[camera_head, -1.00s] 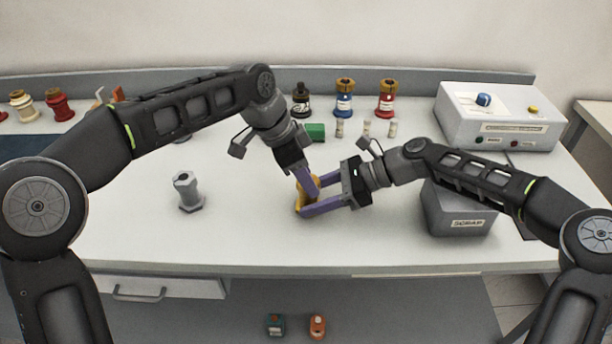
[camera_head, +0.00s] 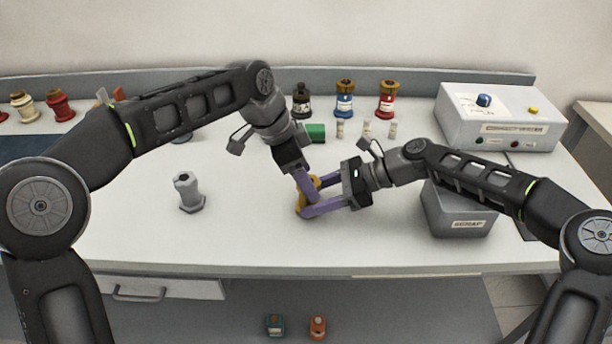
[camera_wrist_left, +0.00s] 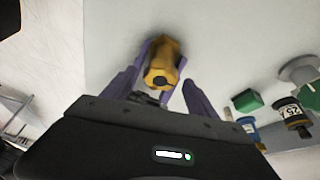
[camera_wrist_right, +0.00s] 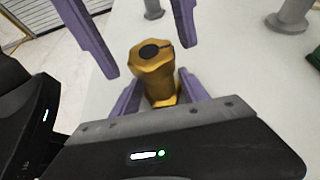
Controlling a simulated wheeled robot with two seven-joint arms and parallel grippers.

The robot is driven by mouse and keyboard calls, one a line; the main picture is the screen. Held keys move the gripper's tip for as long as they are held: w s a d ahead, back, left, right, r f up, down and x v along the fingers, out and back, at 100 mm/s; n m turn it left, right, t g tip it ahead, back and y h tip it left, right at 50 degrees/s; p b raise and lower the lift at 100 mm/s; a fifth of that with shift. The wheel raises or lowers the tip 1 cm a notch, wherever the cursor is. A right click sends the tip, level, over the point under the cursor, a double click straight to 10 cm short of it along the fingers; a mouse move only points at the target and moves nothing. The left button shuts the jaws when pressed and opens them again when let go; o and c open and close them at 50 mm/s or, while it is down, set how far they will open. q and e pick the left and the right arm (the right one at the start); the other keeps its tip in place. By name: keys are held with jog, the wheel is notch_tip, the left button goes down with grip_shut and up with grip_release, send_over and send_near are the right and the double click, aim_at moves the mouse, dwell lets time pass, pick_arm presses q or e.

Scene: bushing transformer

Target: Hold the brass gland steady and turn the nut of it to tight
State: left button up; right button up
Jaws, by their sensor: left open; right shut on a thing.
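The brass gland (camera_head: 300,204) stands on the table in front of me, mostly hidden by fingers in the head view. In the right wrist view its ridged golden body (camera_wrist_right: 158,76) rises between the fingers, with a dark round centre on top. My right gripper (camera_head: 312,196) is shut on the gland from the right, low down. My left gripper (camera_head: 308,190) reaches in from above left. Its fingers are open, apart around the gland's top (camera_wrist_left: 160,75) in the left wrist view. Whether they touch it I cannot tell.
A grey bolt-like post (camera_head: 188,192) stands to the left. A grey box (camera_head: 457,212) sits under my right forearm. A white control box (camera_head: 500,118) is at the back right. Several bushings and a green block (camera_head: 316,132) stand at the back. The table front is clear.

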jog(key=shift+d+f, duration=0.1)
pick_arm(q)
jog(key=v, duration=0.7)
jog(key=shift+a+r, duration=0.1)
pick_arm(e)
jog(key=o, duration=1.1)
jog(key=shift+c, duration=0.2)
jog(key=v, duration=1.2)
